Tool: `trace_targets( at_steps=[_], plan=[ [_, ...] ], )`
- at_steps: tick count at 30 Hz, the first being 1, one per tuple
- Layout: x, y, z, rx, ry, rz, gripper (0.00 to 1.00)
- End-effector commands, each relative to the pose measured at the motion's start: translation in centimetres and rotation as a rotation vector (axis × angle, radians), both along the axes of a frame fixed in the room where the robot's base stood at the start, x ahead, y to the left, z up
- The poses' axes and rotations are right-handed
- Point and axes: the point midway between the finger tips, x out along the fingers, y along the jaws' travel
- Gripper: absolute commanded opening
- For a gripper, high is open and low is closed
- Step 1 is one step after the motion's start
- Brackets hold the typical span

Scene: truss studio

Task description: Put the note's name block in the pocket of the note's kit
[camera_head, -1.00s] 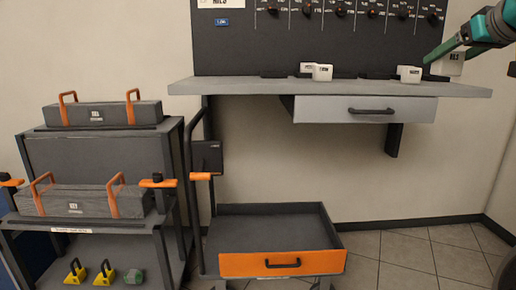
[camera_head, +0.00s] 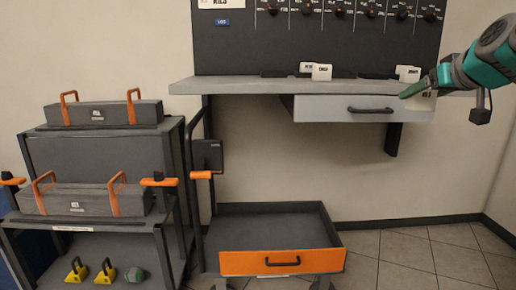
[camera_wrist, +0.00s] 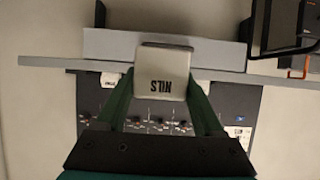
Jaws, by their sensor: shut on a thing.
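My gripper (camera_wrist: 160,98) is shut on a white name block (camera_wrist: 161,72) that reads NILS, upside down in the wrist view. In the head view my gripper (camera_head: 416,92) is in front of the shelf's right part, by the grey drawer; the block is partly hidden there. The note (camera_head: 214,3) on the dark panel is cut off at the top and seems to read NILS. Two grey kits with orange handles stand on the left rack: an upper kit (camera_head: 128,114) and a lower kit (camera_head: 95,202). Their small labels are unreadable, and I cannot make out a pocket.
Other white blocks (camera_head: 322,72) stand on the grey shelf (camera_head: 240,86), with another (camera_head: 408,74) near my gripper. A cart with an orange-fronted tray (camera_head: 245,264) stands below, empty.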

Motion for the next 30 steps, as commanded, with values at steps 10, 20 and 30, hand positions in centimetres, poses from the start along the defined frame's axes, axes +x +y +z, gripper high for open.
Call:
trace_targets(
  at_steps=[10,20,30],
  plan=[
    [1.8,3.7,-8.3,0.001,0.002,0.000,0.14],
    [4.2,8.3,-19.3,0.002,0.010,-0.004,0.14],
    [7.5,14.4,-33.8,0.001,0.012,-0.013,0.14]
  ],
)
